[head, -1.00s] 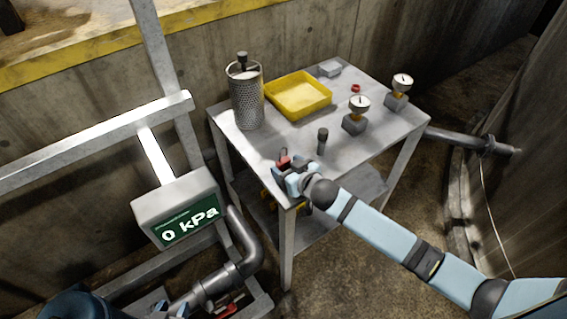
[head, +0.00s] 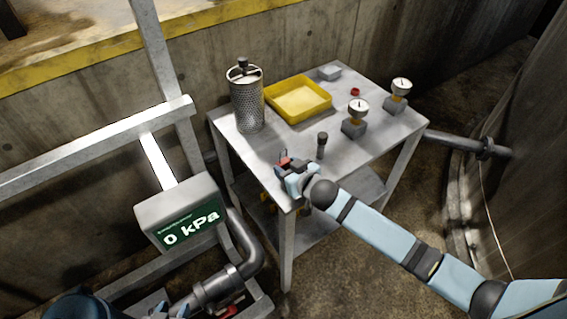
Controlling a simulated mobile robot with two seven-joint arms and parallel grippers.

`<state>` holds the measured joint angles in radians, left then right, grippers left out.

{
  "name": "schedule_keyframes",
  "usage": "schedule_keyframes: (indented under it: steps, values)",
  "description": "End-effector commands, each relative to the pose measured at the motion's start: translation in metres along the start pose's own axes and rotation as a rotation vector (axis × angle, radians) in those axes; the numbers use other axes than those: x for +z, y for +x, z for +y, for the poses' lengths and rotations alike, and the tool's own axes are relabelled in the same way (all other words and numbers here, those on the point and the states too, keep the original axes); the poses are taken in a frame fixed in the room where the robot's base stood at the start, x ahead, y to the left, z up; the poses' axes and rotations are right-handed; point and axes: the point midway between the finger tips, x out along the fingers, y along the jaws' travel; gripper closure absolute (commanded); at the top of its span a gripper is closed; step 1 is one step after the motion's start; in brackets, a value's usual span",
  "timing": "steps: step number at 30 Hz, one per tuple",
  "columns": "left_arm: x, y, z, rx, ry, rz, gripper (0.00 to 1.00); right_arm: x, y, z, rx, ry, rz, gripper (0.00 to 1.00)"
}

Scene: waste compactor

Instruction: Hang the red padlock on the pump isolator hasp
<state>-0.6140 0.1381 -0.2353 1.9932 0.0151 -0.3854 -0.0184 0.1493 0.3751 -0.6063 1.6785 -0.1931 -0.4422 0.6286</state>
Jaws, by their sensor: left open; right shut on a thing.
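The red padlock (head: 284,161) is at the near left corner of the metal table, its shackle pointing up. My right gripper (head: 287,170) is shut on it and partly hides it. Whether the padlock still touches the tabletop cannot be told. My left gripper (head: 170,311) is open at the bottom edge, low by the pipework, and mostly cut off. I cannot make out the pump isolator hasp in this view.
The table (head: 243,147) holds a perforated canister (head: 247,105), a yellow tray (head: 300,97), a dark upright cylinder (head: 322,146) and two gauges (head: 358,107) (head: 400,86). A "0 kPa" display (head: 183,215), frame rail (head: 90,147) and bent pipe (head: 243,262) stand left.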

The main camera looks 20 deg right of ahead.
Motion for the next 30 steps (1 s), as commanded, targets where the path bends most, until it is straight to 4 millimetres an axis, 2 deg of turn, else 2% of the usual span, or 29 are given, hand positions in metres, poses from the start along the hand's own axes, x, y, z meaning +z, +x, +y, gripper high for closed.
schedule_keyframes:
  steps: [9, 19, 30]
  values:
    - [-0.020, -0.011, 0.001, 0.000, 0.000, 0.008, 0.56, -0.018, -0.007, 0.000, -0.001, 0.001, 0.001, 0.72]
    - [-0.033, -0.020, 0.001, 0.000, 0.000, 0.008, 0.56, -0.034, -0.012, -0.001, -0.001, 0.002, 0.001, 0.72]
    - [-0.032, -0.020, 0.001, -0.001, 0.000, 0.003, 0.56, -0.035, -0.013, 0.000, -0.001, 0.001, 0.001, 0.72]
